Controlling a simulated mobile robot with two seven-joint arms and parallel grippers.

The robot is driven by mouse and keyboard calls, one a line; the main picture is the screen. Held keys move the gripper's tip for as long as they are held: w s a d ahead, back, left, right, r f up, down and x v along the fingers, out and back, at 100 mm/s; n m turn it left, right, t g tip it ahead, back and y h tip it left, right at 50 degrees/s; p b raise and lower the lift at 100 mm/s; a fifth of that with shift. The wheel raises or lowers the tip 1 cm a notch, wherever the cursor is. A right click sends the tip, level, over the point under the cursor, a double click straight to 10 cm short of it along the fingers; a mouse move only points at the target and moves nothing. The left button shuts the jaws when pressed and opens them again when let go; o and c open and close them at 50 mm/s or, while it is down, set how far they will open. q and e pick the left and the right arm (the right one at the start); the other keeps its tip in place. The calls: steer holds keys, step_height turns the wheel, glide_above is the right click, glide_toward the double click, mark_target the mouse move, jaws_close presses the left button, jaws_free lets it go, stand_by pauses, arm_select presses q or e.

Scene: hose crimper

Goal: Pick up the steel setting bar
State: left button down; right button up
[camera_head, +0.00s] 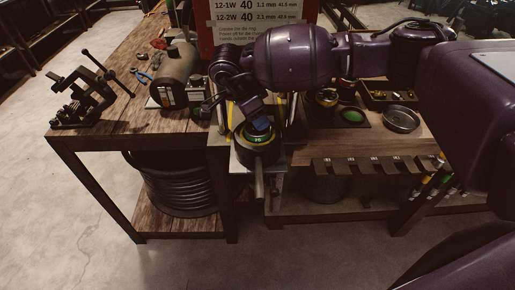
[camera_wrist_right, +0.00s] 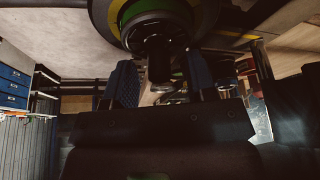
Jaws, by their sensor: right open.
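My right gripper (camera_head: 256,125) reaches down over the crimper (camera_head: 257,152), in front of the red sign. A pale metal bar (camera_head: 259,188) sticks out at the front of the crimper, below the gripper. It looks like the steel setting bar, but I cannot be sure. My left gripper is out of view.
A coiled hose (camera_head: 180,190) lies below.

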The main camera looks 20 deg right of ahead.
steer(key=shift+d+f, duration=0.2)
steer(key=shift+f, duration=0.25)
steer(key=shift+c, duration=0.4)
jaws_close()
